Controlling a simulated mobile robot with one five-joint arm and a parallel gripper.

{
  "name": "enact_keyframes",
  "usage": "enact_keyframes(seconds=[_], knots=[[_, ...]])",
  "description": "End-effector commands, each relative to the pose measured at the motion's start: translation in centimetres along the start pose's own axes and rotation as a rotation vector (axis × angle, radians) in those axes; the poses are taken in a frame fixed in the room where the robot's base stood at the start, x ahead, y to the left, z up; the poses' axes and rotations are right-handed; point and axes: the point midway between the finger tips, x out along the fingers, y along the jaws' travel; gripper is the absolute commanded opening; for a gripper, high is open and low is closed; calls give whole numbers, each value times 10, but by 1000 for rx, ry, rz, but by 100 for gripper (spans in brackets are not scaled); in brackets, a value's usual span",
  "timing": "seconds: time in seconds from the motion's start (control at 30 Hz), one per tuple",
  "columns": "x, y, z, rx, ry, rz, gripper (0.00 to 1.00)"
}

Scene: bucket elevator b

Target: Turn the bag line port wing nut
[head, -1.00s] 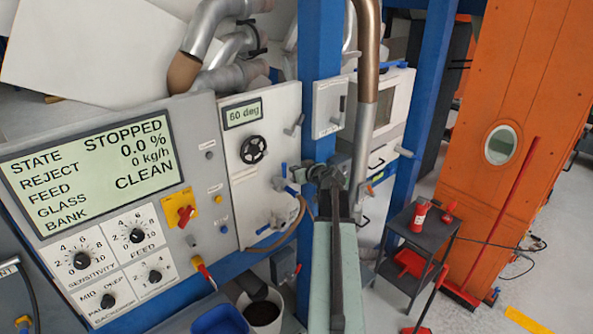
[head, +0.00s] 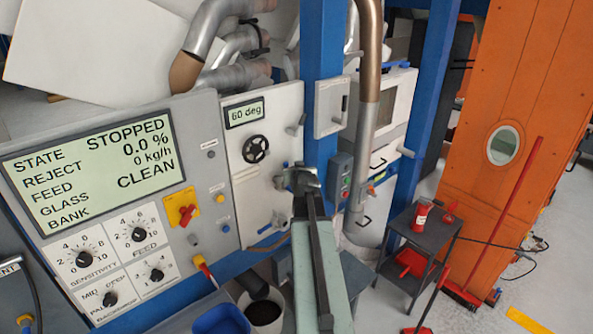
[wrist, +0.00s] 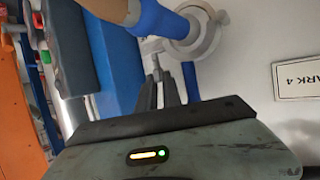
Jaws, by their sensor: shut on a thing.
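The bag line port is a pale round clamp fitting (wrist: 200,38) on the white panel, at the top middle of the wrist view, with a blue sleeve (wrist: 155,18) running into it. A small grey wing nut (wrist: 151,45) sits at the clamp's left side. My gripper (wrist: 157,72) has its dark fingers close together with their tips at the wing nut, shut on it. The exact contact is small and partly hidden by the fingers. In the head view my gripper (head: 302,178) is in front of the white panel's right edge and hides the port.
A blue lever (wrist: 190,80) hangs just right of my fingers. A blue upright post (head: 322,100) and a grey box with buttons (head: 340,180) are close to the arm's right. A bucket (head: 265,312) stands below. A dark cart (head: 420,245) stands at right.

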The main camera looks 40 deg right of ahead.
Motion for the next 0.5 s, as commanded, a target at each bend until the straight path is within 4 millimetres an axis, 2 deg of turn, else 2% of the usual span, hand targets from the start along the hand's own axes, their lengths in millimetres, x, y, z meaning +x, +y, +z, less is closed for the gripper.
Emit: enact_keyframes(seconds=[0.23, 0.3, 0.37, 0.5], knots=[[0, 1, 2, 0, -7, 0, 0], [0, 1, 2, 1, -7, 0, 23], [0, 0, 2, 0, -6, 0, 40], [0, 0, 2, 0, -5, -1, 41]])
